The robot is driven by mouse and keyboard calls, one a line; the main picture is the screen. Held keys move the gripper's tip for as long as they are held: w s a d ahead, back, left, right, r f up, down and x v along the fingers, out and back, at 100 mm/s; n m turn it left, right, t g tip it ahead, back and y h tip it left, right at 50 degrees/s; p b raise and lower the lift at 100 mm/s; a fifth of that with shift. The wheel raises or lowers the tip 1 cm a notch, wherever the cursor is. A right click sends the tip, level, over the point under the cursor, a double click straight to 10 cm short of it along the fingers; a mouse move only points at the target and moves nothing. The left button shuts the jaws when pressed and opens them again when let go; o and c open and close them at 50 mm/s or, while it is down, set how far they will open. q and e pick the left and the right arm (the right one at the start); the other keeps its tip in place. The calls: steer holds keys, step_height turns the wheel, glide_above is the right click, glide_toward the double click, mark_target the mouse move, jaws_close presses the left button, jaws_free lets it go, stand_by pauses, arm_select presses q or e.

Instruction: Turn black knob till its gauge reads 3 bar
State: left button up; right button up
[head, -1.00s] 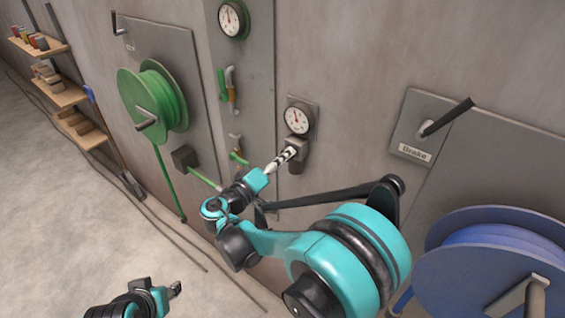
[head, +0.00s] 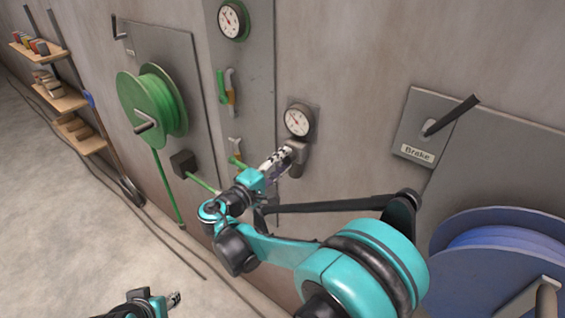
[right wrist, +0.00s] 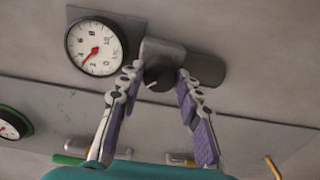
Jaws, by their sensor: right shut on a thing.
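The black knob (right wrist: 158,73) sits on a grey valve body (right wrist: 162,50) beside a round white gauge (right wrist: 95,46). My right gripper (right wrist: 160,70) has one finger on each side of the knob, shut on it. In the head view the right gripper (head: 286,154) reaches the valve body (head: 297,151) below the gauge (head: 298,120) and hides the knob. In the wrist view the red needle points between the small 2 and 4 marks, near 3. My left gripper (head: 174,299) is low at the left, away from the wall; its jaws are too small to judge.
A second gauge (head: 232,20) is higher on a grey panel (head: 252,75) with a green-handled valve (head: 223,86). A green reel (head: 150,103) is left, a blue reel (head: 500,255) lower right, and a Brake lever (head: 450,116) right. Shelves (head: 60,100) stand far left.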

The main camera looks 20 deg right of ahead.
stand_by(0.3)
steer(key=o, duration=1.2)
steer(key=shift+c, duration=0.2)
steer(key=v, duration=1.2)
